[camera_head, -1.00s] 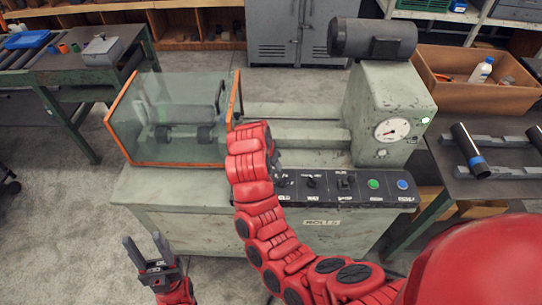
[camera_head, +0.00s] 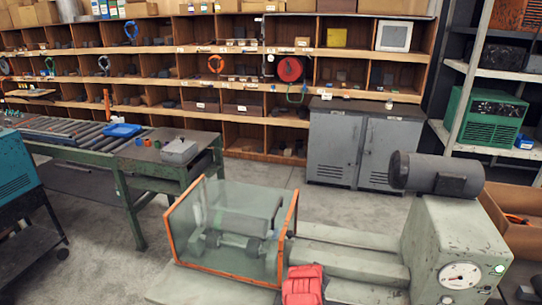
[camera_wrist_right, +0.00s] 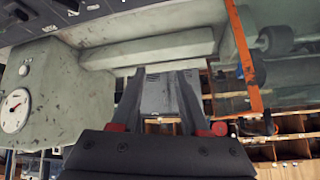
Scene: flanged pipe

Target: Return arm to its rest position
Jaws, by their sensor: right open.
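My right arm (camera_head: 302,285) shows only as a red segment at the bottom edge of the head view, in front of the machine bed. My right gripper (camera_wrist_right: 161,73) is in the wrist view, with its two dark fingers apart and nothing between them. The grey cabinet shows behind the gap. The machine's pale bed (camera_wrist_right: 150,50) lies beyond the fingertips. My left gripper is out of view.
The machine has a clear guard with orange edges (camera_head: 174,237), a grey motor (camera_head: 436,174) and a gauge (camera_head: 460,276). A grey cabinet (camera_head: 335,148) and wooden shelves (camera_head: 235,48) stand behind. A green roller table (camera_head: 165,170) is at left. Floor between is clear.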

